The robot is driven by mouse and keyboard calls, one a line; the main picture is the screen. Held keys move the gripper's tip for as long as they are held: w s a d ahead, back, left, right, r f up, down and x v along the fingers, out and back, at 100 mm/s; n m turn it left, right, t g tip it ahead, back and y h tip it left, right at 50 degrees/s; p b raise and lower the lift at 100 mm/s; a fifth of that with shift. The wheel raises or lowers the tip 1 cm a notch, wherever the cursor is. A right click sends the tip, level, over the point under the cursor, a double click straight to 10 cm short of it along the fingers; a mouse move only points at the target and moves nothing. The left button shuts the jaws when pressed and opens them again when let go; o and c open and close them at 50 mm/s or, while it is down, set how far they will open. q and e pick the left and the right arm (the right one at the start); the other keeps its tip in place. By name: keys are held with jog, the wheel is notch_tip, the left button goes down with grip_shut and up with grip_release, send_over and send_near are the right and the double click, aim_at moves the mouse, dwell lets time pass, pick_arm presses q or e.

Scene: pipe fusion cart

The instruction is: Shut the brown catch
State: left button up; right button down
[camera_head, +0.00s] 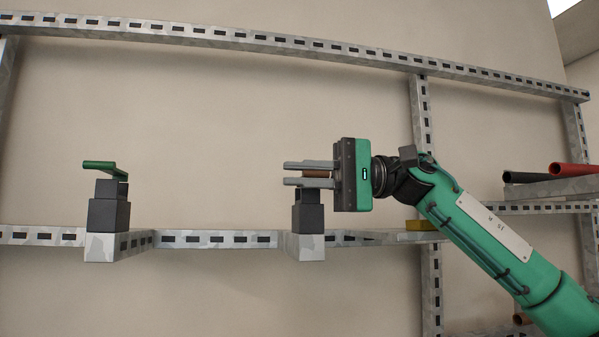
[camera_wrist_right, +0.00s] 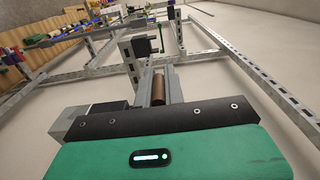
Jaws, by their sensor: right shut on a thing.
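The brown catch (camera_head: 318,173) is between the fingers of my right gripper (camera_head: 308,174), above a dark grey block (camera_head: 309,214) on a metal rail end. The gripper is shut on it, and the fingers hide much of it. In the right wrist view the brown catch (camera_wrist_right: 158,90) shows as a brown rounded bar between the two grey fingers of the right gripper (camera_wrist_right: 157,88). I cannot tell how far the catch is turned. My left gripper is in neither view.
A green catch (camera_head: 101,168) sits on a similar dark block (camera_head: 109,207) at the left. Slotted metal rails (camera_head: 215,239) run behind. Black and red pipes (camera_head: 570,169) rest on a shelf at the right.

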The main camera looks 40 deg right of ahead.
jog(key=shift+f, duration=0.1)
jog(key=c, duration=1.5)
grip_release()
jog(key=b+v, duration=0.4)
jog(key=v, duration=1)
jog(key=shift+b, duration=0.3)
jog(key=shift+w, duration=0.15)
